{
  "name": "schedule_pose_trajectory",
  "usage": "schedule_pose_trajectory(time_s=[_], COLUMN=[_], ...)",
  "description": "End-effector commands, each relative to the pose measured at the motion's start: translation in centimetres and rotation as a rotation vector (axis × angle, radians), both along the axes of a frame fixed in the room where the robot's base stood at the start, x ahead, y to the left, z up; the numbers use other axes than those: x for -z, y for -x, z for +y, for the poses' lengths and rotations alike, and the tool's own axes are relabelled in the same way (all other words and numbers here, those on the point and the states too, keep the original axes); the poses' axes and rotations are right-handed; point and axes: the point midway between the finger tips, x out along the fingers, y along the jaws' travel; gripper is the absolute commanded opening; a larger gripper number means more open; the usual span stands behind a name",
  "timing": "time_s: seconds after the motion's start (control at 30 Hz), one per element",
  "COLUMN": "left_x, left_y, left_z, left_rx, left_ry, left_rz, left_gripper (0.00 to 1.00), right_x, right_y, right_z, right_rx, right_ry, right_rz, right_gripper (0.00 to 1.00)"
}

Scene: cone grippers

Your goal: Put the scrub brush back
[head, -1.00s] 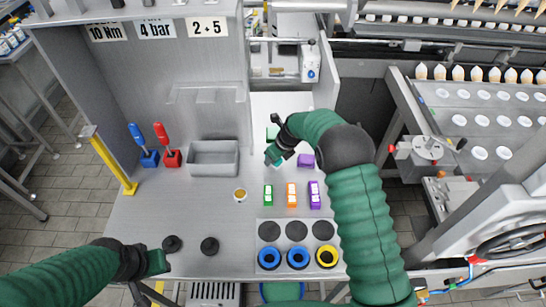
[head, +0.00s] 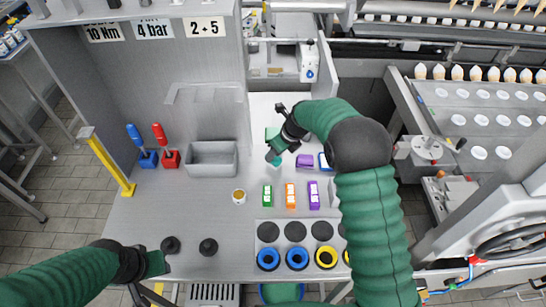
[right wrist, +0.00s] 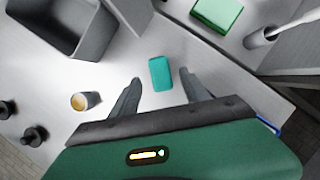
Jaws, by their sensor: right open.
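A small teal block (right wrist: 160,72) lies flat on the worktop in the right wrist view; it may be the scrub brush, but no bristles show. It also shows small in the head view (head: 277,161). My right gripper (right wrist: 160,78) is open, with one finger to each side of the block in the picture and a visible gap on both sides. Upright blue (head: 136,135) and red (head: 160,134) handled tools stand in matching holders at the left. My left gripper (head: 157,263) is over the worktop's front left, and its jaws are not clear.
A grey bin (head: 212,172) stands by the back panel. A small cup (head: 239,197), black knobs (head: 208,247), a green block (right wrist: 217,14), a purple block (head: 304,161) and coloured labelled pieces (head: 290,195) stand around. The front left worktop is mostly clear.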

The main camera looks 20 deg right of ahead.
Motion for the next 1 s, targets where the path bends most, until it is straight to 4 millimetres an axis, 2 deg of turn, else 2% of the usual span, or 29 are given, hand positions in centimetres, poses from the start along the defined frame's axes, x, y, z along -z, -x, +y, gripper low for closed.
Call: schedule_pose_trajectory(time_s=[0.1,0.2,0.37,0.47,0.57,0.8,0.9,1.0], left_x=[0.2,0.2,0.2,0.2,0.2,0.2,0.2,0.2], left_y=[0.0,0.0,0.0,0.0,0.0,0.0,0.0,0.0], left_z=[0.0,0.0,0.0,0.0,0.0,0.0,0.0,0.0], left_rx=[0.000,0.000,0.000,0.000,0.000,0.000,0.000,0.000], left_ry=[0.000,0.000,0.000,0.000,0.000,0.000,0.000,0.000], left_rz=[0.000,0.000,0.000,0.000,0.000,0.000,0.000,0.000], left_gripper=[0.36,0.36,0.36,0.36,0.36,0.36,0.36,0.36], right_x=[-2.8,-4.5,-5.7,-5.8,-5.9,-4.8,-4.1,-3.6], right_y=[1.0,1.6,2.5,4.8,9.4,23.0,27.0,29.2], right_z=[-0.5,-0.9,-1.1,-1.0,-0.6,0.3,0.5,0.6], right_rx=[-0.001,0.000,-0.033,-0.228,-0.628,-1.855,-2.239,-2.457], right_ry=[0.000,0.000,0.015,0.103,0.272,0.675,0.766,0.808], right_rz=[-0.002,-0.001,-0.002,-0.020,-0.057,-0.153,-0.184,-0.204], right_gripper=[0.54,0.54,0.54,0.54,0.54,0.54,0.54,0.54])
